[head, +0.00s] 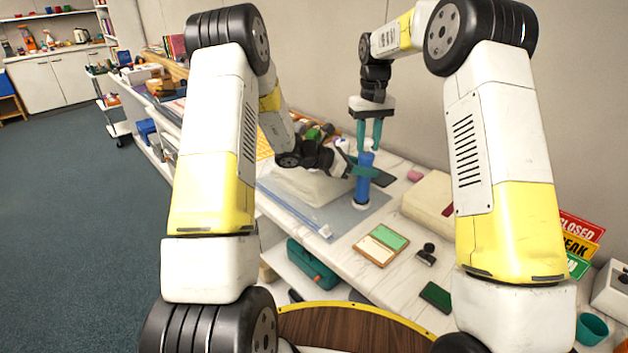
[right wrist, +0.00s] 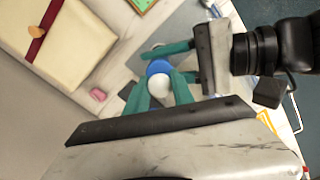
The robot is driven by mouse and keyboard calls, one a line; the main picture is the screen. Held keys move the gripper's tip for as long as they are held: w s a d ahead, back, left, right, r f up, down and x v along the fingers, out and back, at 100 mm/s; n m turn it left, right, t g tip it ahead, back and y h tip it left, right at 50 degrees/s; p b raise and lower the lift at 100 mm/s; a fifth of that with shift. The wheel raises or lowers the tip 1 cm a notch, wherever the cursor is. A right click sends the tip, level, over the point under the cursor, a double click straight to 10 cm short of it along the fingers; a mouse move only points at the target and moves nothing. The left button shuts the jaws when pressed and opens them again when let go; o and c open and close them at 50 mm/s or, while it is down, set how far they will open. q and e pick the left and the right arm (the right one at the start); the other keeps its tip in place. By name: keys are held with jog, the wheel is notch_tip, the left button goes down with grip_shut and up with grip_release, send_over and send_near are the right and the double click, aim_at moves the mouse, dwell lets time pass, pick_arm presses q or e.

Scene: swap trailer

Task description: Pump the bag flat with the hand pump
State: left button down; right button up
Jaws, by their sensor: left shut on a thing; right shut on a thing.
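The hand pump (head: 364,182) stands upright, with a blue barrel, a white foot and a pale top. My left gripper (head: 364,170) comes in from the side and is shut on the blue barrel. My right gripper (head: 369,142) points down from above and is shut on the pump's pale handle, just above the barrel. In the right wrist view the white handle (right wrist: 158,89) lies between my right fingers, with my left fingers beside the blue barrel. The bag (head: 297,208) lies left of the pump, a clear bluish sheet with a puffy whitish bulk, partly hidden by my left arm.
A wood-framed green and cream board (head: 381,244), a black stamp (head: 427,254) and a dark green pad (head: 435,296) lie in front. A cream box (head: 428,200) with a red band and a pink block (head: 415,176) are to the right. Several items crowd the counter behind.

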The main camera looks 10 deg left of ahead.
jog(key=shift+d+f, duration=0.1)
jog(key=shift+f, duration=0.2)
jog(key=shift+r, duration=4.05)
jog(key=shift+f, duration=4)
jog(key=o, duration=1.1)
jog(key=shift+c, duration=0.2)
